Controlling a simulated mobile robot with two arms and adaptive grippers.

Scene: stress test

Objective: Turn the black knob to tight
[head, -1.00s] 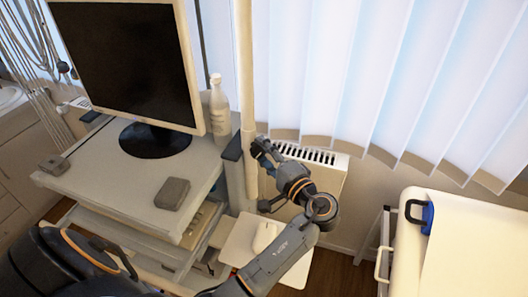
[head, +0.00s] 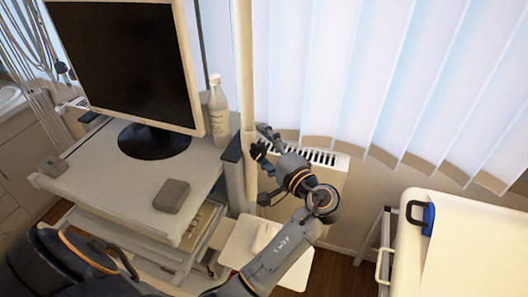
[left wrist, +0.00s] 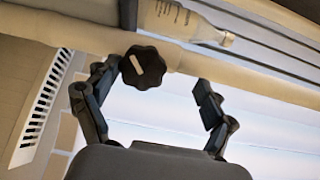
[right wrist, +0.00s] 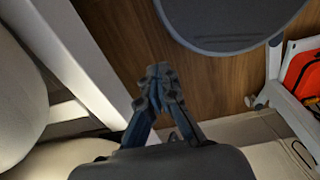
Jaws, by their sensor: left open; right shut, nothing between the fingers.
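The black knob (left wrist: 150,78) is lobed, with a short white mark on its face. It sits on a cream pole (left wrist: 100,37) in the left wrist view. My left gripper (left wrist: 156,77) is open, with its fingers spread either side of the knob; the knob is nearer the left finger in that picture. I cannot tell whether a finger touches it. In the head view my left gripper (head: 264,141) is at the upright pole (head: 244,75), and I cannot make out the knob there. My right gripper (right wrist: 158,88) is shut and empty in the right wrist view, above a wooden floor.
A cart (head: 120,185) with a monitor (head: 125,60) and a white bottle (head: 218,110) stands left of the pole. A radiator (head: 318,157) and blinds (head: 400,70) are behind. A pale bed-like surface (head: 480,250) is at right.

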